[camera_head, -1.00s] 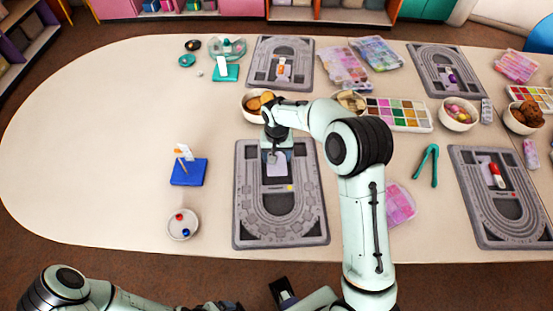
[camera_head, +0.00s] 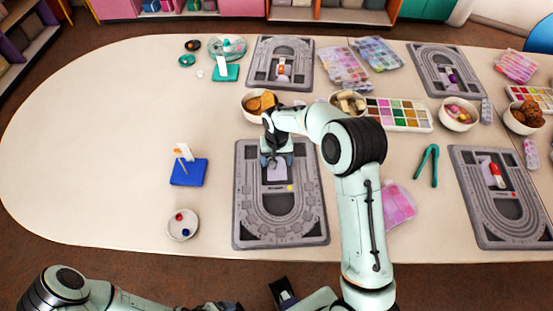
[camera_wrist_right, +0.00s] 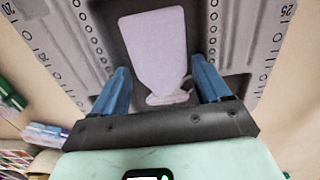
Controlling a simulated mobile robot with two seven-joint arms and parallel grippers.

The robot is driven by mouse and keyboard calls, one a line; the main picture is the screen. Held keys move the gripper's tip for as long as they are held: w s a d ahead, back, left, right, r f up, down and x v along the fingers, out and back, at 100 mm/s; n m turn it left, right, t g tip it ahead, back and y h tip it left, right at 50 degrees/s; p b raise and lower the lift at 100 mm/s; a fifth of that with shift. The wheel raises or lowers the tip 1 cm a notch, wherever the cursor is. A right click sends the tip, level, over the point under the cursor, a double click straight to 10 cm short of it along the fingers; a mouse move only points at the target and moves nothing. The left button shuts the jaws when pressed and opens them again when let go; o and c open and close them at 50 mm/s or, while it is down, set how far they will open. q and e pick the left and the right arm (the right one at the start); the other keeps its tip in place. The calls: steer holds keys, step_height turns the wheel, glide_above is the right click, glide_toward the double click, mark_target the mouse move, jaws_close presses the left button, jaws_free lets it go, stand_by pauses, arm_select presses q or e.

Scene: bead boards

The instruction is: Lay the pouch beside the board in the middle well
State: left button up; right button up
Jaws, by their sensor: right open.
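The near grey bead board (camera_head: 308,225) lies at the middle of the table's front side. The pale lilac pouch (camera_head: 277,171) lies flat in a dark well of this board; its wide body and narrow neck show in the right wrist view (camera_wrist_right: 153,45). My right gripper (camera_head: 277,158) is above the upper end of the board. Its blue fingers (camera_wrist_right: 165,78) are open, one on each side of the pouch's neck end, with visible gaps to it. Their height above the pouch is hard to judge. My left arm is low at the left; its gripper (camera_head: 222,306) is cut off by the bottom edge.
Bowls (camera_head: 259,101) stand just behind the board. A blue block (camera_head: 188,173) with a small card and a dish (camera_head: 183,225) with red and blue beads stand to its left. A lilac bead pack (camera_head: 397,205) and green pliers (camera_head: 428,165) lie right. The table's left end is clear.

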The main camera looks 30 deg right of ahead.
step_height(320, 180, up, 12)
steer(key=shift+p, duration=0.35)
steer(key=shift+f, duration=0.15)
stand_by(0.3)
